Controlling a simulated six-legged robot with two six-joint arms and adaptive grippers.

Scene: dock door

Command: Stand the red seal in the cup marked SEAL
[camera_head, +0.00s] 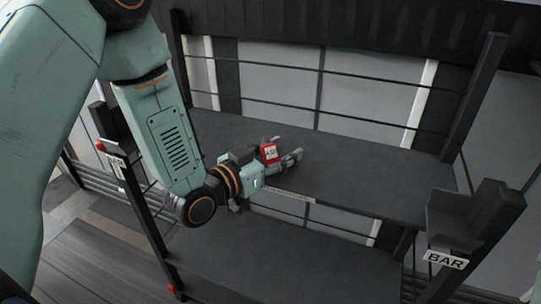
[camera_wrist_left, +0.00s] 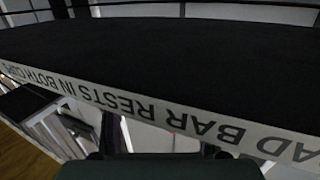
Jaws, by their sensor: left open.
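My left gripper (camera_head: 287,149) is open above or at the front part of the dark upper shelf (camera_head: 370,165) in the head view. A small red piece with a white label (camera_head: 268,153) shows at its fingers; it may be the red seal, but I cannot tell, nor whether it touches the gripper. No red piece shows in the left wrist view, where only a dark part of the gripper fills the bottom edge. I cannot read SEAL on any cup. My right gripper is not in view.
A dark holder marked BAR (camera_head: 445,259) stands on the right post. The left post carries a small label (camera_head: 116,166), too small to read. The shelf's front edge bears a white lettered strip (camera_wrist_left: 150,108). A lower shelf (camera_head: 290,262) lies beneath. The upper shelf's right part is clear.

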